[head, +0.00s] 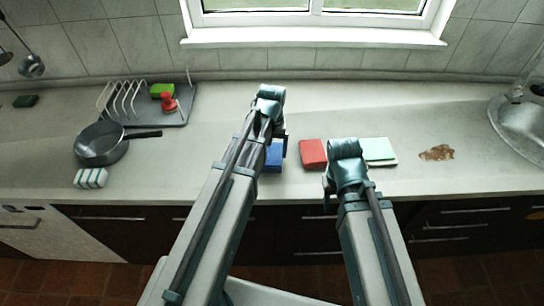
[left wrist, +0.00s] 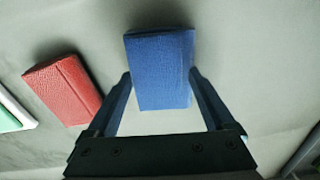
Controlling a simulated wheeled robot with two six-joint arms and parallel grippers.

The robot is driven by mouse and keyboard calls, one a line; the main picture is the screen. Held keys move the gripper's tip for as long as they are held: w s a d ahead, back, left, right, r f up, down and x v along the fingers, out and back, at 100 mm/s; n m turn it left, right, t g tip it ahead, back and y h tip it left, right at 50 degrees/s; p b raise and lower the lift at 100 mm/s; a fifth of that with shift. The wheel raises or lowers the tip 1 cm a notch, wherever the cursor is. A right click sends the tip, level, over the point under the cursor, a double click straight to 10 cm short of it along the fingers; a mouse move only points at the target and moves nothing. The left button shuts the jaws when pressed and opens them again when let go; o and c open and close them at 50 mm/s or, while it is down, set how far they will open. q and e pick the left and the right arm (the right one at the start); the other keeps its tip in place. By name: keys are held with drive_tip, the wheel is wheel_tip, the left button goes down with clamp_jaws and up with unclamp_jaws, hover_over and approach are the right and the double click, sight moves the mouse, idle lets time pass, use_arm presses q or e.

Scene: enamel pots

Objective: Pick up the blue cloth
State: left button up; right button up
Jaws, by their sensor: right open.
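The blue cloth (head: 274,155) is a folded, block-like piece on the counter, partly behind my left arm in the head view. It shows fully in the left wrist view (left wrist: 161,68). My left gripper (left wrist: 161,76) has one finger on each side of the cloth, with the tips right at its edges. Whether they press on it I cannot tell. In the head view my left arm mostly hides this gripper. My right gripper (head: 327,184) is open near the counter's front edge, mostly hidden behind my right arm.
A red cloth (head: 313,153) lies right of the blue one, with a pale green and white piece (head: 379,150) beyond. A brown spill (head: 437,153) and the sink (head: 520,125) are further right. A pan (head: 101,144), sponge (head: 90,178) and drying rack (head: 178,116) stand left.

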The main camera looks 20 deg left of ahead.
use_arm(q)
drive_tip(key=shift+c, duration=1.4)
drive_tip(key=shift+r, duration=0.1)
use_arm(e)
drive_tip(key=shift+r, duration=0.1)
